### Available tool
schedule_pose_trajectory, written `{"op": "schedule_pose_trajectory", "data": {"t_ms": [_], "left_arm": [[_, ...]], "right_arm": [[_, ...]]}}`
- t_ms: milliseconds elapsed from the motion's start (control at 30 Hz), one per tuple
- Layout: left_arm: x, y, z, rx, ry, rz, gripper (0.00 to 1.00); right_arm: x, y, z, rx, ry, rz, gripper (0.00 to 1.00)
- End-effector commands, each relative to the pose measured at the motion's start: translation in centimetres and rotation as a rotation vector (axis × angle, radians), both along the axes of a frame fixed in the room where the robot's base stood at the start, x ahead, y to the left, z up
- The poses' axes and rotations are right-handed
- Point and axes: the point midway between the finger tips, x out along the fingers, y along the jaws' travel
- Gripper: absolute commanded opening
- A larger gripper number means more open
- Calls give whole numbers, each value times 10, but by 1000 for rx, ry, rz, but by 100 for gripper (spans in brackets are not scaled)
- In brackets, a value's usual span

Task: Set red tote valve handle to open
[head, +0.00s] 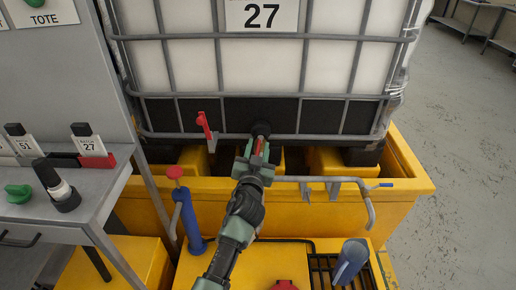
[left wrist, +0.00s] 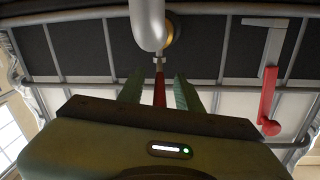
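The red tote valve handle (left wrist: 160,88) shows in the left wrist view below a grey valve pipe (left wrist: 148,25). In the head view, a small red part of it (head: 259,147) shows at my left gripper (head: 256,151), just in front of the black valve outlet (head: 261,129) at the tote's lower front. My left gripper's green fingers (left wrist: 157,93) stand on either side of the handle, with visible gaps. The gripper looks open around it. The gripper hides most of the handle in the head view. My right gripper is not in view.
The caged white tote (head: 262,62) stands on a yellow bund (head: 404,190). A red lever on a grey bracket (head: 204,124) is left of the valve. A bent grey pipe (head: 330,180) runs to the right. A blue pump with red knob (head: 187,215) and a grey bench (head: 100,195) are left.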

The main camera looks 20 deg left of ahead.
Motion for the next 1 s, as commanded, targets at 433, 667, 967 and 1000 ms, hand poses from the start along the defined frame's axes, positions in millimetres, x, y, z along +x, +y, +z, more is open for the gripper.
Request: {"op": "schedule_pose_trajectory", "data": {"t_ms": [433, 667, 967, 1000], "left_arm": [[-63, -12, -2, -2, 2, 0, 35], [-77, -14, 0, -1, 0, 0, 35], [-76, -14, 0, 0, 0, 0, 35], [-76, -14, 0, 0, 0, 0, 35]], "right_arm": [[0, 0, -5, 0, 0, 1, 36], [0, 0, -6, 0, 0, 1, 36], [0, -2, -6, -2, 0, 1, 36], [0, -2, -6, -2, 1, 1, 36]]}}
